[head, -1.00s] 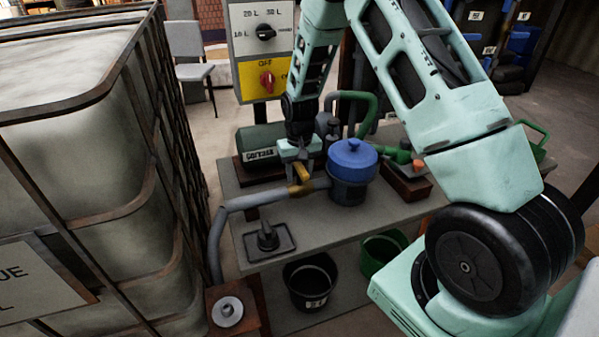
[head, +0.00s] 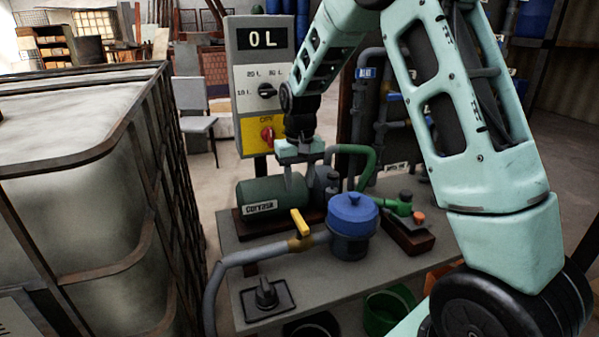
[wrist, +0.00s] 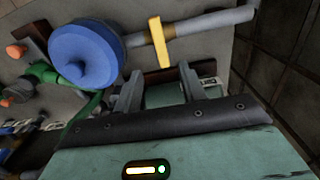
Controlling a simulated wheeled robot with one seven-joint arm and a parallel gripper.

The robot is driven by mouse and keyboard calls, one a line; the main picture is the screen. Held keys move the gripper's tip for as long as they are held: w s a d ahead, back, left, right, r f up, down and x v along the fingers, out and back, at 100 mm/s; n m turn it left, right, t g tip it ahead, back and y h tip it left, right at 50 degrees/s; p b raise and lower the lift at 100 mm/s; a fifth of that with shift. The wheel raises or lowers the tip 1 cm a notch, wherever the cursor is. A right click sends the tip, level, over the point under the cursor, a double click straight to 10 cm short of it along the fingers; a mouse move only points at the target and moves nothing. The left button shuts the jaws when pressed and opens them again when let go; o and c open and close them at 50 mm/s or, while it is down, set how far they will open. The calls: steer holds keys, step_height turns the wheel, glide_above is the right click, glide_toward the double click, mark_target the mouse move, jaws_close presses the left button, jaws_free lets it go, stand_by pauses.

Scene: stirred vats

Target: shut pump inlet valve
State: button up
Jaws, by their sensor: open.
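The yellow lever of the valve (head: 300,223) sits on the grey inlet hose, just left of the blue-lidded pump strainer (head: 352,222). In the wrist view the lever (wrist: 160,43) lies across the hose, roughly square to it. My gripper (head: 298,180) is above and behind the lever in the head view, over the green motor. In the wrist view my gripper (wrist: 159,86) has its two fingers apart with nothing between them, and the lever is clear beyond the fingertips.
A control box (head: 262,90) reading 0 L stands behind. A caged tank (head: 80,190) fills the left. A black knob on a plate (head: 266,296) is at the bench front.

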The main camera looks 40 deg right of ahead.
step_height(320, 180, up, 2)
steer(key=shift+r, duration=0.25)
stand_by(0.5)
